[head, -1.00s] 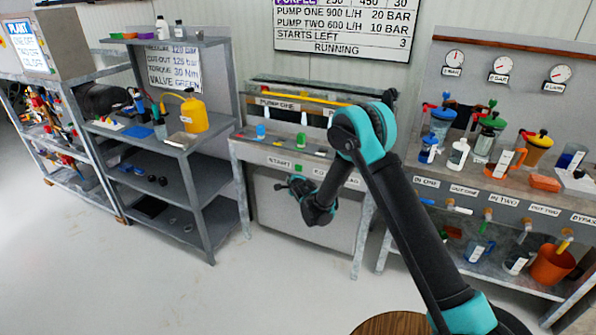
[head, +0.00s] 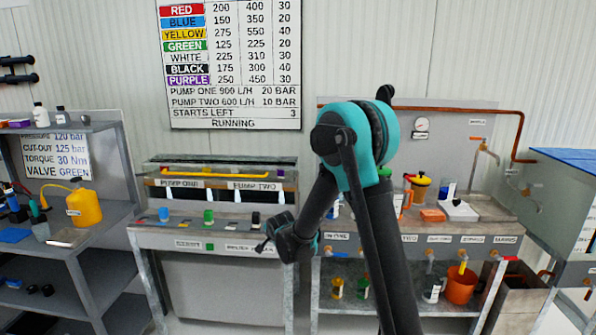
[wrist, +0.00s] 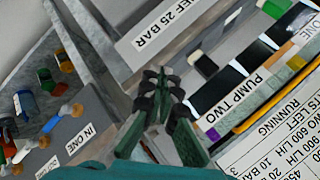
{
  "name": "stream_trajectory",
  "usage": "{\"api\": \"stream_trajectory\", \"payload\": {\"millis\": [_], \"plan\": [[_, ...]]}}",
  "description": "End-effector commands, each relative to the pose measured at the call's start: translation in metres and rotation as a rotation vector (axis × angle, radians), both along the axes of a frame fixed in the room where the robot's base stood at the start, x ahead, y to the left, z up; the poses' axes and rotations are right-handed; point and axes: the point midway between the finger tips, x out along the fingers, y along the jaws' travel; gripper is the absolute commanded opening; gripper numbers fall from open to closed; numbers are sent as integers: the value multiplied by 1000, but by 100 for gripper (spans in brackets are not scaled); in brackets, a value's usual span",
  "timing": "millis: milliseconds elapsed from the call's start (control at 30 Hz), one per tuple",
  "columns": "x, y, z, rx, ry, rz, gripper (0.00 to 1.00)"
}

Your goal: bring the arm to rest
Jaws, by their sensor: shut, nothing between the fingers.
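My arm, dark with teal joints, rises from the bottom of the head view, bends at a high elbow and comes down to the left. My gripper (head: 264,247) is at its end, in the air before the right part of the pump console (head: 160,240). In the wrist view my gripper (wrist: 160,78) has its dark green fingers shut with nothing between them. The PUMP TWO label and the relief label (wrist: 163,27) show beyond the fingers there. I cannot tell the exact gap between the gripper and the console.
A bench with valves, jars and an orange bucket (head: 460,285) stands to the right, partly behind my arm. Shelves with a yellow can (head: 84,207) stand to the left. A settings board (head: 230,65) hangs on the wall. A blue-topped cabinet (head: 568,158) is at far right.

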Motion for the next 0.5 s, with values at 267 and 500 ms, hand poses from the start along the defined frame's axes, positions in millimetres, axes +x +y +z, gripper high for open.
{"api": "stream_trajectory", "payload": {"millis": [267,500], "plan": [[-72,-122,31,-261,72,111,0],[-157,-204,37,-448,154,252,0]]}}
